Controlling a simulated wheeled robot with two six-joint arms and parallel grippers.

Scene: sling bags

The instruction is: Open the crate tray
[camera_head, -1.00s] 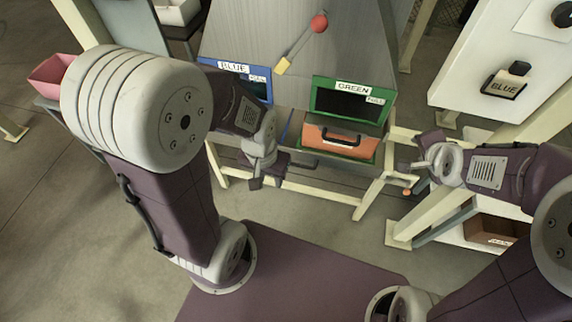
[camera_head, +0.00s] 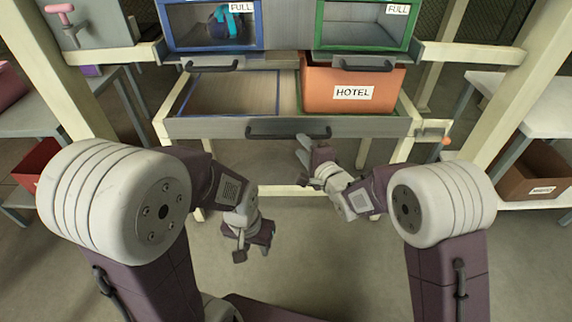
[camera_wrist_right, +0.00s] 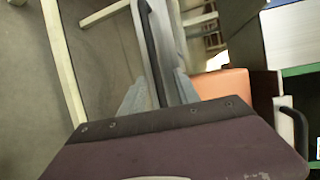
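The crate tray (camera_head: 205,128) is a wide grey drawer below the two bins, with a black handle (camera_head: 288,133) on its front. Its left, blue-outlined part shows empty. An orange crate (camera_head: 325,85) labelled HOTEL stands in its right part. My right gripper (camera_head: 312,142) is at the handle's right end, fingers apart. In the right wrist view the handle (camera_wrist_right: 149,35) runs between the two fingertips (camera_wrist_right: 160,92); contact cannot be told. My left gripper (camera_head: 252,252) hangs low in front of the tray, away from it, fingers apart and apparently empty.
Above the tray are a blue-framed bin (camera_head: 210,48) with a dark blue object inside and a green-framed bin (camera_head: 365,48), both marked FULL. Cream posts flank the stand. A brown crate (camera_head: 536,172) sits on a right shelf, a red one (camera_head: 36,165) on the left.

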